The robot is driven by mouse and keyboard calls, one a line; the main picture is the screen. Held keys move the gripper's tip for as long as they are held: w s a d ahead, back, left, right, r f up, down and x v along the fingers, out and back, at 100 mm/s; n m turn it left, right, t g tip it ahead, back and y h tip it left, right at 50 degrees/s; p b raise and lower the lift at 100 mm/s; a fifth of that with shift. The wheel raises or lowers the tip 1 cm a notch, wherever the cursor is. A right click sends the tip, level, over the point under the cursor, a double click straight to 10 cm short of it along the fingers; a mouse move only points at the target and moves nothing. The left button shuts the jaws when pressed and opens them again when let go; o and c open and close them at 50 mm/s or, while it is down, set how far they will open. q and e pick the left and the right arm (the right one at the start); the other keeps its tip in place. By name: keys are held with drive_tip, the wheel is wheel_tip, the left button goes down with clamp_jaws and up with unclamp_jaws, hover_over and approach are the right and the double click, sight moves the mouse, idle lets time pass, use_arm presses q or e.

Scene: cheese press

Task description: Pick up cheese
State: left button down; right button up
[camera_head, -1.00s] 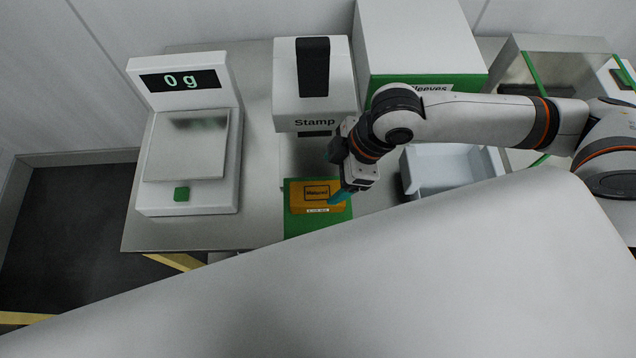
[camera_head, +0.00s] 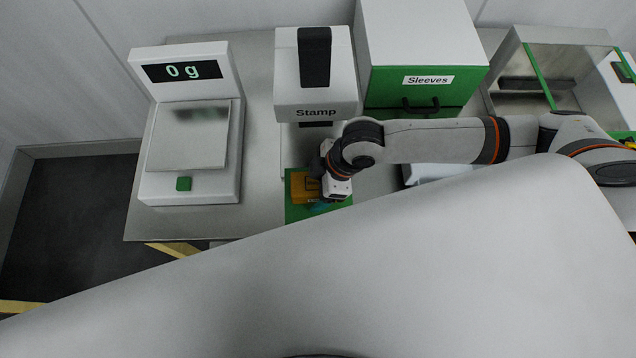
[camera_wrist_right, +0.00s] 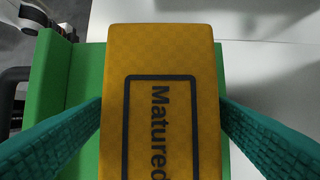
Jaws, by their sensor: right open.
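The cheese (camera_head: 301,187) is an orange-yellow block lying on a green plate (camera_head: 293,213) in front of the stamp machine. In the right wrist view the cheese (camera_wrist_right: 161,60) shows a black frame with the word "Matured". My right gripper (camera_head: 318,207) is over the cheese and hides part of it. In the right wrist view its teal ribbed fingers (camera_wrist_right: 160,112) are open, one on each side of the block. The left finger is very close to the block; I cannot tell whether either touches. My left gripper is not in view.
The stamp machine (camera_head: 315,90) stands right behind the cheese. A scale (camera_head: 188,190) reading 0 g is at the left. A sleeves box (camera_head: 423,60) and a metal-and-glass case (camera_head: 590,97) stand at the back right. A white tray (camera_head: 425,172) is partly hidden by my right arm.

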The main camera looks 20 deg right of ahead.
drive_tip(key=shift+f+p, duration=0.15)
drive_tip(key=shift+p, duration=0.15)
drive_tip(key=shift+c, duration=0.9)
drive_tip(key=c, duration=1.1)
wheel_tip(320, 180, up, 10)
drive_tip(key=shift+r, duration=0.25)
